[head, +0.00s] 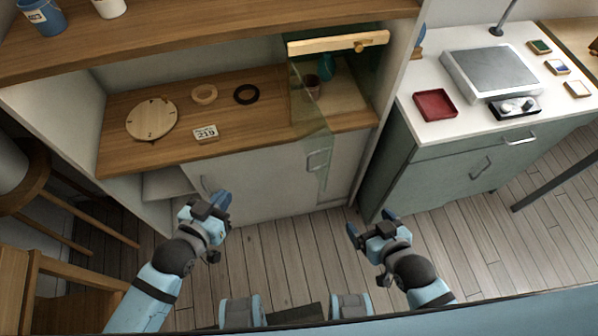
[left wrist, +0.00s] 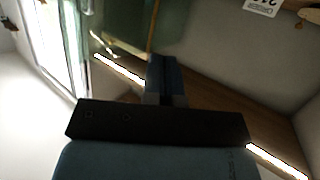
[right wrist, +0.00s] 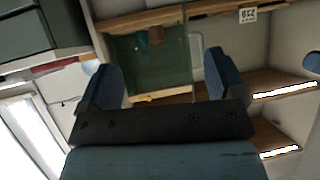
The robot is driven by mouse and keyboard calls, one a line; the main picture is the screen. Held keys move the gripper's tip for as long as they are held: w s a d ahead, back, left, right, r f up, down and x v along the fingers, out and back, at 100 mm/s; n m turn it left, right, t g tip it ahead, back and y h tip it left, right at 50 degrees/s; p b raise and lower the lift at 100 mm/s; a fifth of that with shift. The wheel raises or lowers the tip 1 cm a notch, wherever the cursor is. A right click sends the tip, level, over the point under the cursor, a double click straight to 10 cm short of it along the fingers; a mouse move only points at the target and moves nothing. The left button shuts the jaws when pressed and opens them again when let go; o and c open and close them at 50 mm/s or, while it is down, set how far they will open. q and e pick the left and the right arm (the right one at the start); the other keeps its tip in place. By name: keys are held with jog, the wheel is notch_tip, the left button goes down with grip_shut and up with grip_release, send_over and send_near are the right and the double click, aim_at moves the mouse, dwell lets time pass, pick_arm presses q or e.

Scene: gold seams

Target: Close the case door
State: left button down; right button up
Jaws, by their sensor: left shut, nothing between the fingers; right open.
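The case (head: 350,98) stands at the right end of the wooden shelf, with a teal vase (head: 326,66) and a dark cup (head: 312,84) inside. A pale wooden bar with a small knob (head: 338,43) runs across its top. A greenish glass pane (head: 311,112) reaches forward past the shelf edge; its exact hinge line is hard to tell. Greenish glass also shows in the right wrist view (right wrist: 125,65). My left gripper (head: 222,202) is shut and empty, low before the cabinet. My right gripper (head: 362,232) is open and empty, lower right. Both are apart from the case.
A round wooden disc (head: 151,120), two rings and a number card (head: 205,133) lie on the shelf. Cabinet doors (head: 260,180) are below. A side counter (head: 420,90) with a red tray (head: 435,105) stands right. A chair (head: 60,290) is at lower left. Floor between my arms is clear.

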pick_arm(q)
jog(key=w+d+f+m+g+h+b, duration=0.4)
jog(key=f+m+h+b, duration=0.4)
jog(key=b, duration=1.2)
pick_arm(e)
notch_tip(320, 180, down, 13)
jog(key=w+a+t+y, duration=0.1)
jog(key=a, duration=0.1)
pick_arm(q)
jog(key=w+d+r+b, duration=0.1)
jog(key=w+d, duration=0.1)
jog(key=d, duration=0.4)
jog(key=w+d+r+b, duration=0.1)
jog(key=w+d, duration=0.2)
jog(key=d, duration=0.4)
jog(key=shift+d+r+n+h, duration=0.15)
jog(key=shift+n+h, duration=0.25)
pick_arm(e)
jog(key=r, duration=0.1)
jog(key=w+a+r+t+y, duration=0.1)
jog(key=r, duration=0.1)
jog(key=w+a+r+t, duration=0.1)
jog(key=shift+a+r+y, duration=0.1)
jog(key=shift+r+y, duration=0.1)
jog(key=shift+y, duration=0.1)
pick_arm(q)
jog(key=shift+d+r, duration=0.1)
jog(key=shift+d, duration=0.1)
pick_arm(e)
jog(key=shift+r, duration=0.1)
